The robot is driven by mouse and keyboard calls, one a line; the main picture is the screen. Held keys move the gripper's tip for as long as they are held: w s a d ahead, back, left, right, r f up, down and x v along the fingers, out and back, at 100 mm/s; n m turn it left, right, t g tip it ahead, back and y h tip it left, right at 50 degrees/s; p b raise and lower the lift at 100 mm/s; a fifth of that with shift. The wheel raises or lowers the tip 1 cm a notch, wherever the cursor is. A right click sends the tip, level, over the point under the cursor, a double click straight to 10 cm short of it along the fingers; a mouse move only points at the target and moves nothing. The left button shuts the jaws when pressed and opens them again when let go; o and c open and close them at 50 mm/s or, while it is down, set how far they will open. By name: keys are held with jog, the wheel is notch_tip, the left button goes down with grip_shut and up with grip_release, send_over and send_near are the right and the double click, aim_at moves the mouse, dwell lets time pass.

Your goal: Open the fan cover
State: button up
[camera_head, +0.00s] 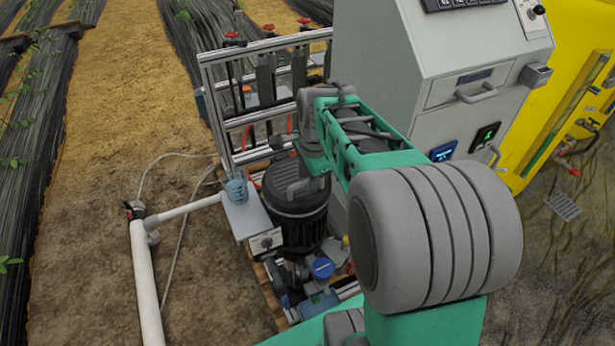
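The black pump motor (297,215) stands upright on the skid in the middle of the camera_head view, with a dark domed top. This top may be the fan cover, but I cannot tell for certain. The fingers of my gripper are not clearly visible; arm links hide that area. I cannot see any contact between my arm and the motor.
A metal frame with red-handled valves (232,40) is behind. A white pipe (146,280) lies left on open soil.

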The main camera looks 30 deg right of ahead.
grip_shut()
dwell(1.4)
